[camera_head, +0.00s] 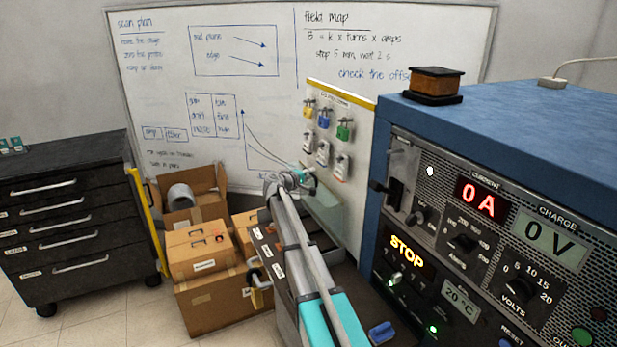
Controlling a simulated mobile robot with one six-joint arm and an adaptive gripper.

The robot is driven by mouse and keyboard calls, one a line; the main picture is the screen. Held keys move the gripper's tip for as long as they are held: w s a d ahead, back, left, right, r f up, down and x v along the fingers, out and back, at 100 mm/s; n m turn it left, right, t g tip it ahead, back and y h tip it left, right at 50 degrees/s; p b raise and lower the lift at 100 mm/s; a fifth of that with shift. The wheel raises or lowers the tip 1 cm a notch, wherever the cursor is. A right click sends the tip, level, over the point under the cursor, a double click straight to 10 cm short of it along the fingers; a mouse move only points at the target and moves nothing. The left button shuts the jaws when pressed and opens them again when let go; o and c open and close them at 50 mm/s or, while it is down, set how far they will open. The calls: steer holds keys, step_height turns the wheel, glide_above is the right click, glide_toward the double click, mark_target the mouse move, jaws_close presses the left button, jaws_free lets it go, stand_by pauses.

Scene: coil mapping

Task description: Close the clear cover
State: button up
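A pale, see-through panel (326,212), which looks like the clear cover, stands raised and tilted beside the end of my arm, left of the blue power unit. Its lower edge and hinge are partly hidden by my arm and the unit. My gripper (304,178) is at the panel's upper left, seen small and from behind. I cannot tell whether it touches the panel or whether its fingers are open.
The blue power unit (500,105) fills the right side, its displays reading 0 A, 0 V and STOP. A padlock board (328,135) stands behind the panel. Cardboard boxes (203,250) and a black drawer cabinet (70,215) are left. A blue object (381,332) lies front.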

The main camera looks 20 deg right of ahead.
steer(key=shift+w+d, duration=0.1)
steer(key=shift+d, duration=0.2)
jaws_close()
